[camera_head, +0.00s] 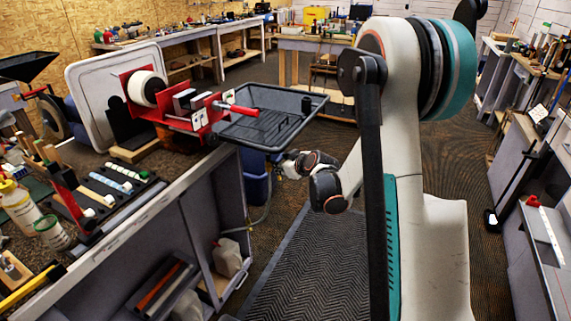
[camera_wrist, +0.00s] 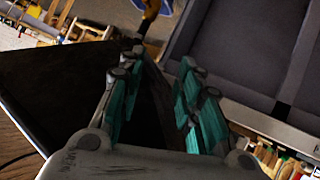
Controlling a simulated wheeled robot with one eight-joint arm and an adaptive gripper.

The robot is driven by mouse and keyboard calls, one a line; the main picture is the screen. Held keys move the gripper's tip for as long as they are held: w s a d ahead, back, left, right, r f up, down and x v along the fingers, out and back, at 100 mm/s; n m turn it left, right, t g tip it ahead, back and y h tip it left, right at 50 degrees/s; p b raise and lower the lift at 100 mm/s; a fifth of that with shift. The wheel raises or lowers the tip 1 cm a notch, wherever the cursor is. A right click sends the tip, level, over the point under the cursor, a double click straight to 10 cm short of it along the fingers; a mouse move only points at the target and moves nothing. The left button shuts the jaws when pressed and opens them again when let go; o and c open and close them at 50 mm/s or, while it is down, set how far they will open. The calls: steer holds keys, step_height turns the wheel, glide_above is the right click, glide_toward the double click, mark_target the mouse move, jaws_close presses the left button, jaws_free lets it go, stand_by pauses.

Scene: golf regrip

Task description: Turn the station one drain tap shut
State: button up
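A black drain tray (camera_head: 268,117) is fixed at the end of the left bench. Below it, a small yellowish fitting (camera_head: 291,170) sits at the top of a pale hose, beside my wrist; it may be the drain tap, but it is too small to tell how its handle is turned. My gripper (camera_wrist: 158,68) shows in the wrist view with its teal-padded fingers apart and nothing clearly between them. In the head view my arm reaches down below the tray, and the fingers are hard to make out. A yellow piece (camera_wrist: 150,9) shows beyond the fingertips; I cannot tell if it is the tap.
A red vise (camera_head: 190,112) stands on the left bench (camera_head: 150,212) beside the tray. A blue bin (camera_head: 257,185) stands under the tray, and a pale jug (camera_head: 227,257) sits in the bench's shelf. The ribbed floor mat (camera_head: 310,270) is clear.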

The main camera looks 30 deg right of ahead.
steer(key=shift+s+a+r, duration=0.35)
steer(key=shift+s+r, duration=0.3)
steer(key=shift+r, duration=0.05)
steer(key=shift+c, duration=0.4)
steer(key=w+d+f+t+h+p, duration=0.1)
steer(key=w+d+f, duration=0.2)
steer(key=w+f, duration=0.45)
steer(key=w+d+f+t+p, duration=0.1)
steer(key=w+d+f, duration=0.3)
steer(key=f, duration=0.7)
steer(key=b+x, duration=0.4)
steer(key=x, duration=0.9)
steer(key=shift+w+m+b, duration=0.25)
steer(key=shift+m+b, duration=0.15)
jaws_close()
